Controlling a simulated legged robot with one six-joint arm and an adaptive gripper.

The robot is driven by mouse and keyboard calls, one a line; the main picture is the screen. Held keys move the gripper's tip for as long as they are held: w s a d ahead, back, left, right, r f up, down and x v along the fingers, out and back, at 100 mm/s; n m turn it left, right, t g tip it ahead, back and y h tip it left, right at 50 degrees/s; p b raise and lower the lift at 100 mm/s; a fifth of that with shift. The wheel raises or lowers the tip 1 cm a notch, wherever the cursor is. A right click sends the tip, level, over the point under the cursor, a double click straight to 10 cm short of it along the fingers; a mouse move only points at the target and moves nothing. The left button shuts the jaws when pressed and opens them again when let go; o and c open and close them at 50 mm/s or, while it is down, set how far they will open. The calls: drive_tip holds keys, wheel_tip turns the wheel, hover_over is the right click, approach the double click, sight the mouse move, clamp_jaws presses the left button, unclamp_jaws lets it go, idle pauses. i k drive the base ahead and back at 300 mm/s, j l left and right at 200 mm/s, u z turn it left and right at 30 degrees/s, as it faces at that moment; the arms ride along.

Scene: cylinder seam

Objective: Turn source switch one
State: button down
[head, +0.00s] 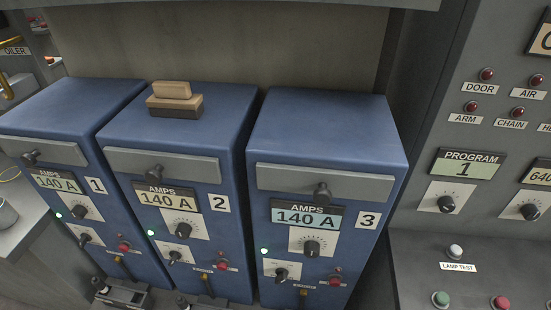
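Source one (75,115) is the leftmost of three blue boxes, marked with a "1" plate (95,186). Its display (57,181) reads "AMPS 140 A". Below the display are a black round knob (80,212) on a white plate and a lit green lamp (59,215). Lower down is a small black switch (85,239) on a white plate, with a red button (124,246) to its right. The switch is small, so its exact position is hard to tell. My gripper is not in view.
Source two (180,125) and source three (325,130) stand to the right with like controls. A brown block (175,100) lies on source two. Black-based fittings (122,292) jut out below source one. A grey control panel (470,230) stands at the right.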

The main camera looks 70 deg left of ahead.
sight(85, 238)
drive_tip(key=u, duration=0.4)
drive_tip(key=k+u, duration=0.1)
drive_tip(key=u, duration=0.35)
drive_tip(key=j+u, duration=0.1)
drive_tip(key=u, duration=0.3)
drive_tip(key=k+j+u, duration=0.1)
drive_tip(key=u, duration=0.75)
drive_tip(key=l+u, duration=0.1)
drive_tip(key=u, duration=0.3)
drive_tip(key=l+u, duration=0.1)
drive_tip(key=u, duration=0.25)
drive_tip(key=l+u, duration=0.1)
drive_tip(key=u, duration=0.3)
drive_tip(key=l+u, duration=0.1)
drive_tip(key=u, duration=1.2)
drive_tip(key=i+u, duration=0.15)
drive_tip(key=i, duration=0.45)
drive_tip(key=i+l+u, duration=0.1)
drive_tip(key=i, duration=0.45)
drive_tip(key=i+l, duration=0.1)
drive_tip(key=l, duration=0.55)
drive_tip(key=i, duration=0.05)
